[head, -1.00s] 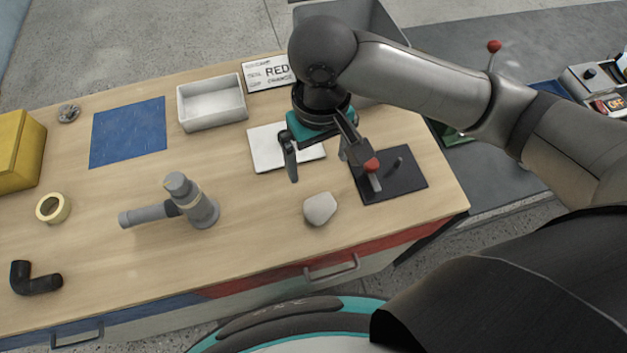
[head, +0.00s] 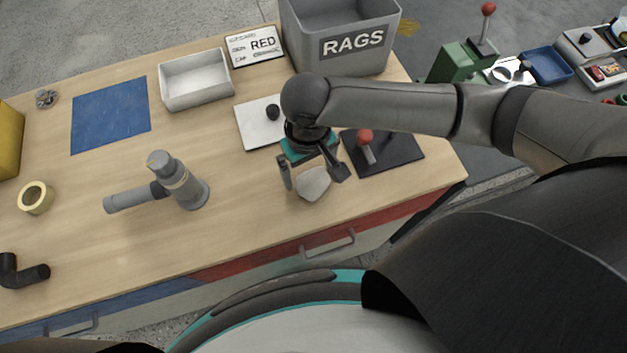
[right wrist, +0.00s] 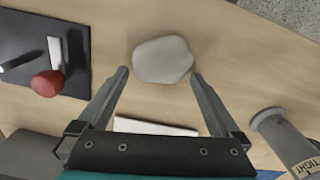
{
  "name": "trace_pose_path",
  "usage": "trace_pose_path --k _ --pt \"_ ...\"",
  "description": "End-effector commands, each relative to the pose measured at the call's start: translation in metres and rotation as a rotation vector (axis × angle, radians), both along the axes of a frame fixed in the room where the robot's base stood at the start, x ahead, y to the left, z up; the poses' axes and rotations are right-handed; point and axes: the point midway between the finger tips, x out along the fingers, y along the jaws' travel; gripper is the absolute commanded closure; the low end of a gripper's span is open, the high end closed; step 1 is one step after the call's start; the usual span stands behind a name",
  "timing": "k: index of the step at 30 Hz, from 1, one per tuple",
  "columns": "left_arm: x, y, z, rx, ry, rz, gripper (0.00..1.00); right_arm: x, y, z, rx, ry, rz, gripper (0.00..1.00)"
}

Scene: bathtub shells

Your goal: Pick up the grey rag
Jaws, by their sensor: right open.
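The grey rag (head: 313,186) is a small pale lump on the wooden workbench near its front edge. In the right wrist view the rag (right wrist: 163,60) lies just beyond and between the two fingertips, in full view. My right gripper (head: 313,180) is open and empty over the rag, its fingers pointing down on either side of it. In the right wrist view the right gripper's fingers (right wrist: 158,74) are spread wider than the rag. My left gripper is not in view.
A black mat (head: 398,155) with a red-knobbed lever (head: 366,143) lies right of the rag. A grey pipe fitting (head: 178,181) stands to the left. Behind are a white plate (head: 247,128), a white tray (head: 197,93) and a grey RAGS bin (head: 357,65).

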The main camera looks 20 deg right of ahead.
Motion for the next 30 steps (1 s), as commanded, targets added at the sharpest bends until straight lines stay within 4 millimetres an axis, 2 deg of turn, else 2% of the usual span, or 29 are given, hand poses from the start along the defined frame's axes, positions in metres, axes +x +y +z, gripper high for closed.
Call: trace_pose_path --k 1,4,12,30 --pt "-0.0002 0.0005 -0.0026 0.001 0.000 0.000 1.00 0.0001 -0.0007 -0.0079 -0.002 0.001 -0.001 0.00" --pt "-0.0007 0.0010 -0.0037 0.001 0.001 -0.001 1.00 0.0001 -0.0004 -0.0149 -0.001 -0.001 0.001 0.00" --pt "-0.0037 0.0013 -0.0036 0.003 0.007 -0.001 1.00 0.0001 -0.0003 -0.0156 -0.001 -0.001 0.001 0.02" --pt "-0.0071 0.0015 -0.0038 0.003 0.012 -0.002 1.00 0.0002 -0.0003 -0.0152 0.000 -0.001 0.000 0.70"
